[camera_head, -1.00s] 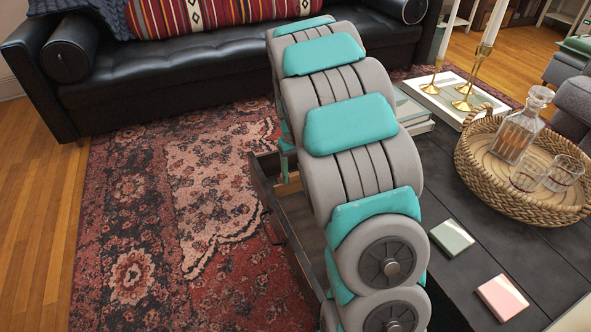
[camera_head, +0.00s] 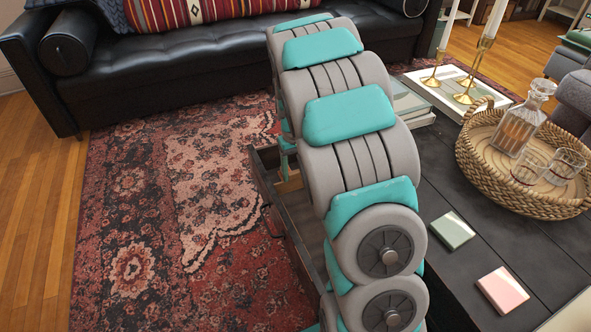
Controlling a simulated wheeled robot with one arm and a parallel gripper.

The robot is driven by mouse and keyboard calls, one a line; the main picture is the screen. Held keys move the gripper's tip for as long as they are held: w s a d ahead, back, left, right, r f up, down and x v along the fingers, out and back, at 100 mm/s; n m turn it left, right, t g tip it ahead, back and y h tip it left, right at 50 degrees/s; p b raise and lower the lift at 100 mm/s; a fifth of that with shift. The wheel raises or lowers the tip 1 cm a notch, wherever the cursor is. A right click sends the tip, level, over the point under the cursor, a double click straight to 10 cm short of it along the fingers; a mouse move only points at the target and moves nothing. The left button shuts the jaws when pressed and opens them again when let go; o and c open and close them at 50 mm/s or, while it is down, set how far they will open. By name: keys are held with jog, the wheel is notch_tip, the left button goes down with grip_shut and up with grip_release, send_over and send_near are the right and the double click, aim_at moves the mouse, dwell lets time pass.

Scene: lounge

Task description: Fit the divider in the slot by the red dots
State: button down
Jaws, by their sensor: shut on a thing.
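A dark open drawer-like box (camera_head: 302,262) shows left of my arm, at the side of the dark table. My arm hides much of its inside. A small piece of pale wood (camera_head: 289,184), which looks like the divider, shows at the box's far end, mostly hidden. My gripper (camera_head: 287,150) shows only as a narrow teal part just above this pale wood, shut on it; its fingertips are largely hidden behind my arm. I cannot tell whether the divider sits in a slot. No red dots can be made out.
The dark table (camera_head: 450,270) carries a green coaster (camera_head: 452,231), a pink coaster (camera_head: 503,291), a woven tray (camera_head: 482,180) with a decanter and glasses, books and brass candlesticks (camera_head: 466,92). A patterned rug (camera_head: 150,220) lies left; a black sofa (camera_head: 190,75) stands behind.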

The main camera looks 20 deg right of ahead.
aim_at(295, 178)
jog(key=shift+f+b, duration=0.3)
jog(key=shift+f, duration=1.55)
dwell(0.7)
jog(key=shift+c, duration=0.3)
grip_release()
jog(key=shift+r, duration=0.15)
jog(key=shift+w+r+p, duration=0.15)
jog(key=shift+r+p, duration=0.65)
jog(key=shift+r, duration=2.05)
